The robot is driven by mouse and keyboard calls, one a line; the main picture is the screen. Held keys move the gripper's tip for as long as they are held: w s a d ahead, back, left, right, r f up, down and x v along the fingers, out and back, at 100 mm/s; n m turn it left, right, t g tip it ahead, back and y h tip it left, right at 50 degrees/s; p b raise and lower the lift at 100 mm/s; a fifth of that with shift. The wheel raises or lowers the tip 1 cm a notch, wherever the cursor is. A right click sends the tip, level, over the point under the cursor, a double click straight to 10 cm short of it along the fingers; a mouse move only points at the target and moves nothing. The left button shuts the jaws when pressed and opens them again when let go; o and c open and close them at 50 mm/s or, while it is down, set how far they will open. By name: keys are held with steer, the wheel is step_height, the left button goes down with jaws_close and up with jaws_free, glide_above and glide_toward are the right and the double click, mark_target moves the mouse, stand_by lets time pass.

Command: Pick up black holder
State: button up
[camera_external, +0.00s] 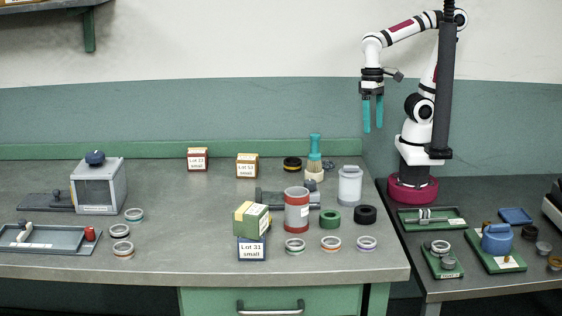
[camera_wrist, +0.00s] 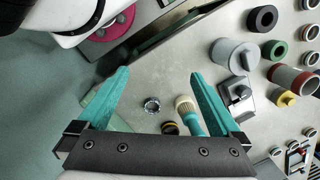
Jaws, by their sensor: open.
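A plain black ring-shaped piece (camera_external: 365,215) stands near the bench's right front, right of a green one; I take it as the black holder. It also shows at the top right of the wrist view (camera_wrist: 262,18). A second dark piece with a yellow band (camera_external: 292,163) lies at the back by a brush, low centre in the wrist view (camera_wrist: 170,128). My gripper (camera_external: 372,126) hangs high above the bench's right back part, its teal fingers pointing down. In the wrist view the fingers (camera_wrist: 159,73) are spread and empty, away from both pieces.
The teal brush (camera_external: 314,158) stands upright behind. The bench's right edge drops to a lower table (camera_external: 470,288).

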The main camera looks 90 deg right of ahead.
steer(key=w+a+r+m, duration=0.2)
steer(key=w+a, duration=0.2)
steer(key=a, duration=0.1)
steer(key=m+h, duration=0.2)
steer(key=m, duration=0.5)
glide_above(366, 210)
steer(key=f, duration=0.2)
steer(key=shift+m, duration=0.3)
step_height(366, 210, down, 15)
steer(key=shift+d+r, duration=0.1)
steer(key=shift+r, duration=0.1)
steer(key=c, duration=1.4)
